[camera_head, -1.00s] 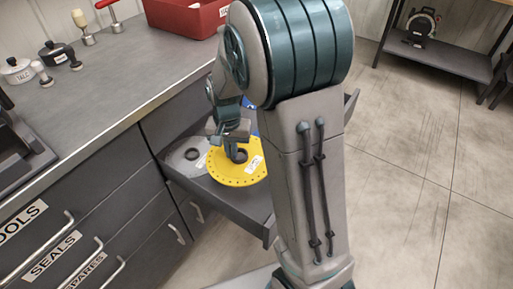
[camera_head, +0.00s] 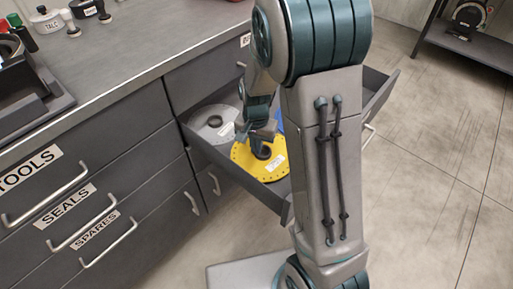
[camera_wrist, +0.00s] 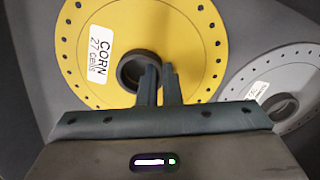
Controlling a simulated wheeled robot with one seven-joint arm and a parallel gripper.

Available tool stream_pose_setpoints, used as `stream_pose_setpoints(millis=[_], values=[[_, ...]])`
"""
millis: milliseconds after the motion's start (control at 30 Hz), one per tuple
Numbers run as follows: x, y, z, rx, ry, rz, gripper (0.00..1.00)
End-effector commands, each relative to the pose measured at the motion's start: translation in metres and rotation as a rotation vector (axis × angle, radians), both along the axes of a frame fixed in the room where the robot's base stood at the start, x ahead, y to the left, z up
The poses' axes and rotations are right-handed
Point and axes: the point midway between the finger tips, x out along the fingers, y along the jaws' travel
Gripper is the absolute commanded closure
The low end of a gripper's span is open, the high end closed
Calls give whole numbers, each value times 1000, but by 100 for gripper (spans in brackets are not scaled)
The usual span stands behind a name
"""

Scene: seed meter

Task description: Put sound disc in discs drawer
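A yellow disc (camera_head: 247,158) with a dark hub and a ring of small holes is inside the open drawer (camera_head: 232,174). In the wrist view the yellow disc (camera_wrist: 205,35) has a white label reading CORN 27 cells, and I see no damage on its visible part. My gripper (camera_wrist: 160,72) is at the disc's hub, its fingers close together on the near rim of the hub. The gripper also shows in the head view (camera_head: 259,146). I cannot tell whether the disc touches the drawer floor. Part of its edge is hidden by the gripper.
A grey disc (camera_head: 207,130) with a white label lies in the drawer beside the yellow one; it also shows in the wrist view (camera_wrist: 248,88). A blue item (camera_head: 278,120) is mostly hidden behind my arm. Drawers labelled TOOLS, SEALS and SPARES are shut. The counter (camera_head: 150,45) is above.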

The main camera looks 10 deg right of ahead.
Motion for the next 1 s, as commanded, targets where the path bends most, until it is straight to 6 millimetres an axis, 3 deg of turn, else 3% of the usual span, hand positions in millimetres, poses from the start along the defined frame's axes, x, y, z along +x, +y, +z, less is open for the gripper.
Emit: stream_pose_setpoints(millis=[400, 433, 500, 833, 1000], values=[[0, 0, -10, 1, -1, 0, 100], [0, 0, -9, 0, -1, 0, 87], [0, 0, -9, 1, -1, 0, 74], [0, 0, -4, 0, -1, 0, 74], [1, 0, 21, 1, -4, 0, 74]])
